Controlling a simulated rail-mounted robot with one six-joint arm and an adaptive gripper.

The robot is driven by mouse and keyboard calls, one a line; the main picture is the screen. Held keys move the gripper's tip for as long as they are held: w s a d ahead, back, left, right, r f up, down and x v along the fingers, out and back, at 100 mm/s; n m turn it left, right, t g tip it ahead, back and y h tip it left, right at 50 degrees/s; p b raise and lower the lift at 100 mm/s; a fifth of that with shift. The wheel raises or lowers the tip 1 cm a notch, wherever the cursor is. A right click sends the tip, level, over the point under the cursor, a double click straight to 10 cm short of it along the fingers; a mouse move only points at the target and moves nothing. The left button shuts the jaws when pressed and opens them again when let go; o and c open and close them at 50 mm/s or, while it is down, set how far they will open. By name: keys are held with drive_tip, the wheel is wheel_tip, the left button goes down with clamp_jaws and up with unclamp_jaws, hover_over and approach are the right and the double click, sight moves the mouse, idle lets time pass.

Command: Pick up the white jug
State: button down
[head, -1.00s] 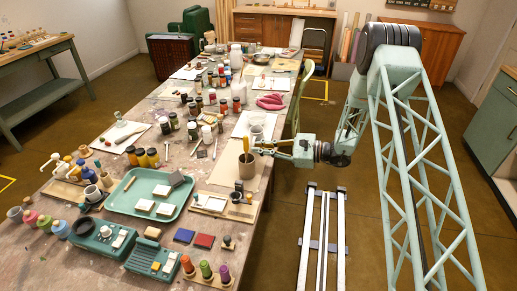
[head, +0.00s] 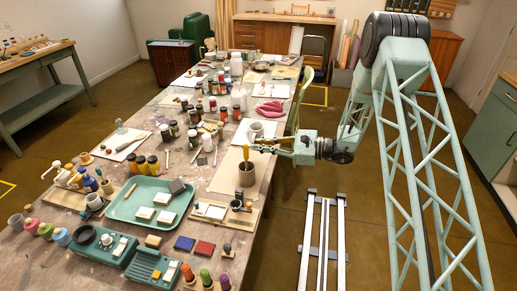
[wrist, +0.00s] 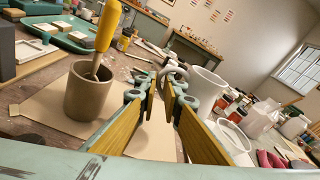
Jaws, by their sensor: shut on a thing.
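The white jug (head: 258,132) stands on the right part of the table, just beyond my gripper in the head view. In the wrist view the jug (wrist: 206,86) appears upright to the right of the fingertips, with its handle toward them. My gripper (wrist: 163,88) is shut on the jug's handle; the fingertips hide part of the hold. In the head view my gripper (head: 259,147) reaches in from the right, low over the table. I cannot tell whether the jug's base touches the table.
A brown pot (wrist: 88,97) with a yellow-handled tool stands close by on the near side. Red gloves (head: 270,108) and several paint jars (head: 213,103) lie beyond. A green tray (head: 120,210) is at the near left. The table is crowded.

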drive_tip(key=shift+r+p, duration=0.3)
drive_tip(key=shift+r, duration=1.45)
drive_tip(key=shift+r, duration=0.15)
